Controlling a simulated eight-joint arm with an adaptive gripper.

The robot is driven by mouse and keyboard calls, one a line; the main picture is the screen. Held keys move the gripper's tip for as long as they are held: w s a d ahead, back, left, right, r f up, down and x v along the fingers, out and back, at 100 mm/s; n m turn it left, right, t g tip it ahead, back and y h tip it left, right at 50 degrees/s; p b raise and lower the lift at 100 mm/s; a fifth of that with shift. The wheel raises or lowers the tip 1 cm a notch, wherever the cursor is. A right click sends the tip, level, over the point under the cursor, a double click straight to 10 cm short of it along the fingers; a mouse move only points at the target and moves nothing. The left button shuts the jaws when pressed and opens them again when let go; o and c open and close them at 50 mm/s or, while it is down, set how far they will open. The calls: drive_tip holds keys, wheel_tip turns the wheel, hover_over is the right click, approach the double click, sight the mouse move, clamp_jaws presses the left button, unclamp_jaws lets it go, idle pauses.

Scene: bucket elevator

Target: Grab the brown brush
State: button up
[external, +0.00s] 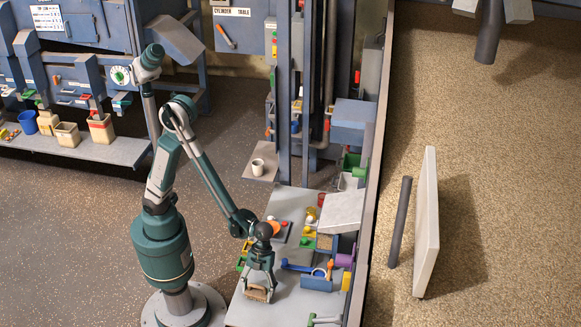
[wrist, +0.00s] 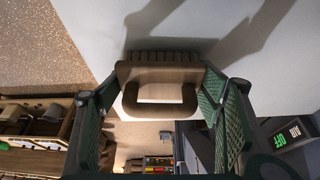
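The brown brush (wrist: 160,85) has a loop handle facing the wrist camera and a row of bristles on its far side, close to the pale grey table surface. It spans the space between the two fingertips of my gripper (wrist: 162,75), which appear to touch its two ends. The external view shows my gripper (external: 258,284) pointing down at the front left of the table, with the brush (external: 257,294) between its fingertips. I cannot tell whether the bristles touch the table.
The grey table (external: 285,308) holds a blue item (external: 316,283), a purple cylinder (external: 344,260) and other small coloured parts to the right and behind. A white cup (external: 257,166) stands on a small shelf further back. A long wall edge bounds the right side.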

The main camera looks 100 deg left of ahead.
drive_tip(key=shift+c, duration=1.3)
drive_tip(key=shift+r+p, duration=1.15)
drive_tip(key=shift+r, duration=3.85)
